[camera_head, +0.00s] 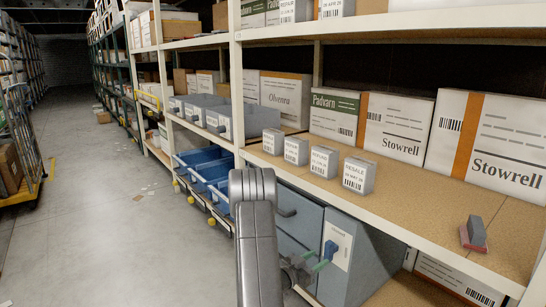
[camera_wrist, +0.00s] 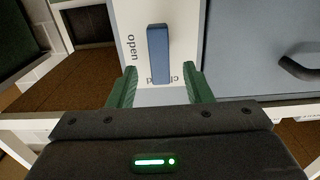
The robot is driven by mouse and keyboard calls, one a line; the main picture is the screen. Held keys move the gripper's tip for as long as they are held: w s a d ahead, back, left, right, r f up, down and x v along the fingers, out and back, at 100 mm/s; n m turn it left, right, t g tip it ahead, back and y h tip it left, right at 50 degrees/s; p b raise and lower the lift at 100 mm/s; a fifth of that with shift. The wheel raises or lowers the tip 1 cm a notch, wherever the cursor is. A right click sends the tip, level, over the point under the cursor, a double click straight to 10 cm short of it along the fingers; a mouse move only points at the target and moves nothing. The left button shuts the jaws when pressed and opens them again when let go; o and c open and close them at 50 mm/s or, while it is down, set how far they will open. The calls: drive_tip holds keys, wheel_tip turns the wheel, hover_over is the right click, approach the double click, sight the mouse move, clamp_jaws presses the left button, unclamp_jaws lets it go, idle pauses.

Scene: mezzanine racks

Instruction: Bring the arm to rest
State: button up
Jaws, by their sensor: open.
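My gripper (camera_head: 318,262) is low in the middle of the head view, in front of a grey-blue cabinet (camera_head: 300,226) under the shelf. In the wrist view its green fingers (camera_wrist: 161,85) are spread apart with nothing held between them. A blue lever (camera_wrist: 158,52) stands upright on a white panel (camera_wrist: 186,30) just beyond the gap between the fingers. I cannot tell whether a finger touches the lever. My arm reaches in from the bottom of the head view.
The wooden shelf (camera_head: 415,185) above holds several small labelled boxes, large cartons (camera_head: 395,125) and a red-based grey block (camera_head: 474,236). Blue bins (camera_head: 208,168) and grey bins (camera_head: 208,112) are farther along. A dark handle (camera_wrist: 300,68) juts out at right. The aisle floor (camera_head: 110,215) is open at left, beside a cart (camera_head: 20,150).

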sight(327, 253)
drive_tip(key=v, duration=0.7)
drive_tip(key=b+x, duration=0.1)
drive_tip(key=x, duration=1.3)
drive_tip(key=m+b, duration=0.2)
drive_tip(key=m, duration=0.3)
drive_tip(key=shift+s, duration=0.1)
drive_tip(key=m+b, duration=0.1)
drive_tip(key=m, duration=0.2)
drive_tip(key=shift+m, duration=0.3)
drive_tip(key=shift+r, duration=0.1)
